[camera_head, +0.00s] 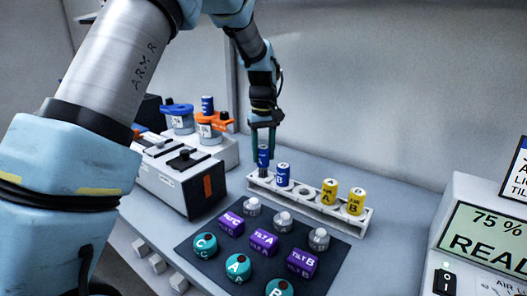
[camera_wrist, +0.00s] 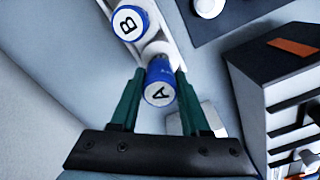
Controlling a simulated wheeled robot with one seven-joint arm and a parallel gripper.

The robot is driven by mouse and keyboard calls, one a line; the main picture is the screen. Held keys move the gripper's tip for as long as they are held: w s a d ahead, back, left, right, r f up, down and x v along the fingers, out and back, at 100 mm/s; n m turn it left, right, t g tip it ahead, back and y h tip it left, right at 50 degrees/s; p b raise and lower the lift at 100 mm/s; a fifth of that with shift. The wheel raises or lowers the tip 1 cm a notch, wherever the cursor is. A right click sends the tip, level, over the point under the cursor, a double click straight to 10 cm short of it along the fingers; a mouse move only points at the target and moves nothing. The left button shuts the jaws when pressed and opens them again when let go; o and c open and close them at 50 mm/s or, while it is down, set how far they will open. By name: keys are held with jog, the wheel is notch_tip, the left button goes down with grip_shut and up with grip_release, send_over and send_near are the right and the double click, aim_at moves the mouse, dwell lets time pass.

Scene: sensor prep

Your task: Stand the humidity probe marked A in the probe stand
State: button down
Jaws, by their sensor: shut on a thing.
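My gripper (camera_head: 263,149) is shut on a blue probe marked A (camera_head: 263,159), which is roughly upright at the left end of the white probe stand (camera_head: 310,203). The probe's top is higher than that of the blue probe marked B (camera_head: 283,174), which stands in the stand beside it. In the wrist view the lettered A cap (camera_wrist: 160,93) shows between the green fingers (camera_wrist: 158,78), with the B cap (camera_wrist: 128,23) beyond. The lower end of probe A is hidden, so I cannot tell how deep it is in the stand.
Yellow probes marked A (camera_head: 329,190) and B (camera_head: 356,197) stand further right in the stand. A dark mat (camera_head: 215,262) with teal, purple and grey pieces lies in front. A white device (camera_head: 185,178) is at left, a READY display (camera_head: 487,240) at right.

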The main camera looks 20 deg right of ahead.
aim_at(264, 162)
jog(key=shift+f, duration=1.8)
dwell(2.9)
jog(key=shift+c, duration=0.3)
grip_release()
jog(key=shift+r, duration=0.1)
dwell(0.4)
jog(key=shift+r+p, duration=2.9)
jog(key=shift+r, duration=1.05)
